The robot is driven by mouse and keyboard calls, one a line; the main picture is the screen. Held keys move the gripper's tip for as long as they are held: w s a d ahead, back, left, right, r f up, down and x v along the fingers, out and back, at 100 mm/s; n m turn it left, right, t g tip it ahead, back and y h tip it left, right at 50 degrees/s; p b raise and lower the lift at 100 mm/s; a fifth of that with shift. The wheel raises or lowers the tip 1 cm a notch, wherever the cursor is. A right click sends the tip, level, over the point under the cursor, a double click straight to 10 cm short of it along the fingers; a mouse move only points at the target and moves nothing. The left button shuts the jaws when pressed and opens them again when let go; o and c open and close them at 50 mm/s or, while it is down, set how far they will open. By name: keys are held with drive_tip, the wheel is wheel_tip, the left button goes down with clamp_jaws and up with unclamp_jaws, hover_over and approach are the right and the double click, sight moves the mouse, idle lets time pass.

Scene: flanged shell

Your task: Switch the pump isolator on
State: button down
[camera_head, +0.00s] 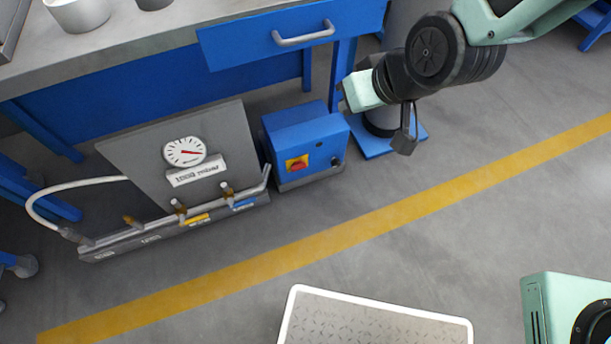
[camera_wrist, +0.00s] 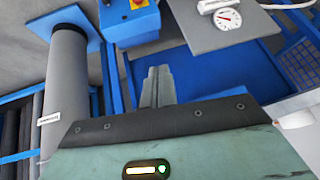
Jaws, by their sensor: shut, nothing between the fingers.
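The pump isolator is a blue box (camera_head: 306,143) on the floor beside the grey gauge panel. Its front has a red rotary switch (camera_head: 297,165) on a yellow plate. The switch position is too small to tell. In the wrist view the box (camera_wrist: 128,22) is at the top, with the red switch (camera_wrist: 138,4) cut by the top edge.
The gauge panel (camera_head: 130,150) with valves and a white hose stands left of the box. A blue bench drawer (camera_head: 240,45) overhangs behind it. A grey pillar (camera_wrist: 65,90) stands right of the box. The floor in front is open, with a yellow line (camera_head: 400,205).

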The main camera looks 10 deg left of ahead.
drive_tip(key=w+a+f+t+y+b, duration=0.1)
drive_tip(key=w+a+f+t+b, duration=0.1)
drive_tip(key=f+b, duration=0.7)
drive_tip(key=w+a+f+t+y+b, duration=0.1)
drive_tip(key=f+b, duration=0.8)
drive_tip(key=f, duration=1.2)
drive_tip(key=w+a+f+t+y+b, duration=0.1)
drive_tip(key=w+a+f+t+b, duration=0.2)
drive_tip(key=f+b, duration=0.6)
wheel_tip(320, 180, down, 7)
drive_tip(key=w+t, duration=0.2)
drive_tip(key=shift+w+r+m+t, duration=0.2)
drive_tip(key=shift+m+t, duration=0.1)
drive_tip(key=b, duration=0.6)
approach(302, 159)
drive_tip(key=w+a, duration=0.1)
drive_tip(key=w+a+r, duration=0.1)
drive_tip(key=w, duration=0.1)
drive_tip(key=w+a, duration=0.1)
drive_tip(key=shift+w+r, duration=0.3)
drive_tip(key=shift+r, duration=0.1)
wheel_tip(302, 159, down, 2)
drive_tip(key=shift+w+a+f+b, duration=0.1)
drive_tip(key=shift+a+f+b, duration=0.05)
drive_tip(key=shift+b, duration=0.85)
drive_tip(key=shift+f+b, duration=0.5)
drive_tip(key=shift+f, duration=0.15)
